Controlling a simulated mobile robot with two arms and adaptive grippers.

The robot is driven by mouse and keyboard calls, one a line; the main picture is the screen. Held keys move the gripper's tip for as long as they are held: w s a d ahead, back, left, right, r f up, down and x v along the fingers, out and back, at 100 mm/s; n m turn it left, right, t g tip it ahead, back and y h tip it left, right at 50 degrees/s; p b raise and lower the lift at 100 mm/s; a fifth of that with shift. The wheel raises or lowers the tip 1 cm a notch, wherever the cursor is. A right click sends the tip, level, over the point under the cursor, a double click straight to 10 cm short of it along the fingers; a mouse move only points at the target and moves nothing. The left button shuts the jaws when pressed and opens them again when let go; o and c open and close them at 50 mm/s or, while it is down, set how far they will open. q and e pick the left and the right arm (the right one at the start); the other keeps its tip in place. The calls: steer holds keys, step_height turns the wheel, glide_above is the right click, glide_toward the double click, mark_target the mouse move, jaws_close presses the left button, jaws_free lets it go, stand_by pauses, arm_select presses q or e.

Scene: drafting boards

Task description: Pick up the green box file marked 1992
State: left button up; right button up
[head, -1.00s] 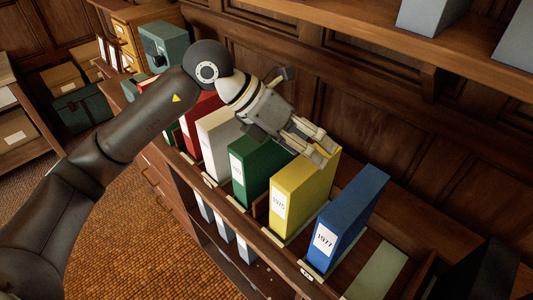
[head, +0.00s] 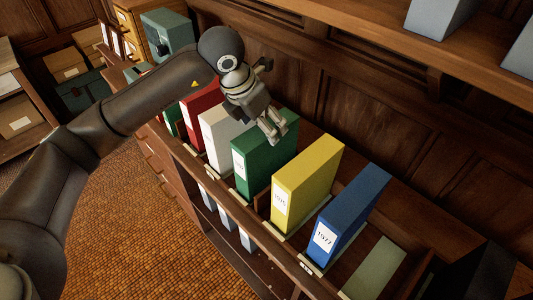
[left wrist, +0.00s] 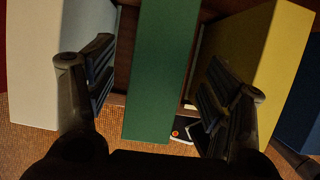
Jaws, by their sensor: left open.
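A green box file (head: 262,167) stands upright in the shelf row between a white file and a yellow one. A pale label is on its front, but I cannot read it. My left gripper (head: 275,130) is at the top of this green file, pointing down. In the left wrist view the green file (left wrist: 160,70) runs between the two open fingers of the gripper (left wrist: 158,95), with a gap on each side. I cannot tell how far down the fingers reach. Another green file (head: 170,120) stands farther left, partly hidden by my arm.
The white file (head: 222,138) and a yellow file marked 1975 (head: 308,180) flank the green one closely. A blue file marked 1977 (head: 345,218) and a red file (head: 200,105) stand farther out. A wooden shelf (head: 450,55) overhangs at upper right.

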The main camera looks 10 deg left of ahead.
mark_target(266, 157)
arm_select(q)
steer(key=p+x, duration=0.2)
steer(key=x, duration=0.1)
steer(key=shift+w+f, duration=0.15)
steer(key=shift+f, duration=0.45)
steer(key=shift+f+b, duration=0.25)
steer(key=shift+b, duration=0.35)
steer(key=c, duration=1.6)
steer(key=shift+r, duration=0.1)
jaws_close()
